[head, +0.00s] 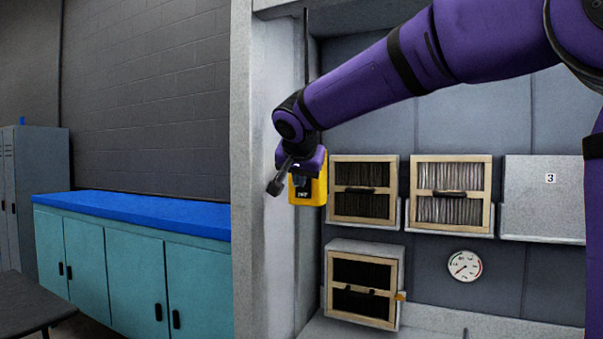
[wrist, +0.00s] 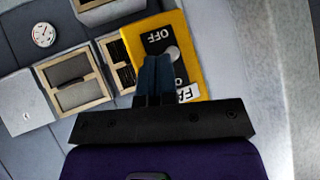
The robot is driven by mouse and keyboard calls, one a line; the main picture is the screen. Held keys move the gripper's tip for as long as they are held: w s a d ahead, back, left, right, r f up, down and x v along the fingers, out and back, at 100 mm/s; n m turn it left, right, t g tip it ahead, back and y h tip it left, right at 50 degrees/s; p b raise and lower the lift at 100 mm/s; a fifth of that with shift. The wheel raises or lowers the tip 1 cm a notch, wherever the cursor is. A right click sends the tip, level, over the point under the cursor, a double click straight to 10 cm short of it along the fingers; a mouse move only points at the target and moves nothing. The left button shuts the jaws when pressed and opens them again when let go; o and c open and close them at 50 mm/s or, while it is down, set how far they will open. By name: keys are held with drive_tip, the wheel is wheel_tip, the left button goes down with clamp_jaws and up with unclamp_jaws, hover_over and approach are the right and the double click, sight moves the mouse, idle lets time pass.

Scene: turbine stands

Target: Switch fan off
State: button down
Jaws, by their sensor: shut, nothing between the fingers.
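The yellow fan switch box (head: 319,188) is mounted on the inner side of the grey wall, behind my gripper in the head view. In the wrist view its yellow face (wrist: 193,62) shows a black label reading OFF (wrist: 160,38), a partly hidden second label, a white label reading FA, and a grey round knob (wrist: 173,54). My gripper (wrist: 157,62) is shut and empty. Its fingertips overlap the box face right beside the knob. I cannot tell whether they touch it. The fingers hide part of the knob and the lower label.
Framed filters (head: 448,159) sit on the back panel, with a grey cover marked 3 (head: 543,172) at the right. A round gauge (head: 465,266) is below them. A blue-topped cabinet (head: 135,208) stands left of the wall.

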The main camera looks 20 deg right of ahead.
drive_tip(key=shift+f, duration=0.15)
idle(0.3)
drive_tip(key=shift+r, duration=0.8)
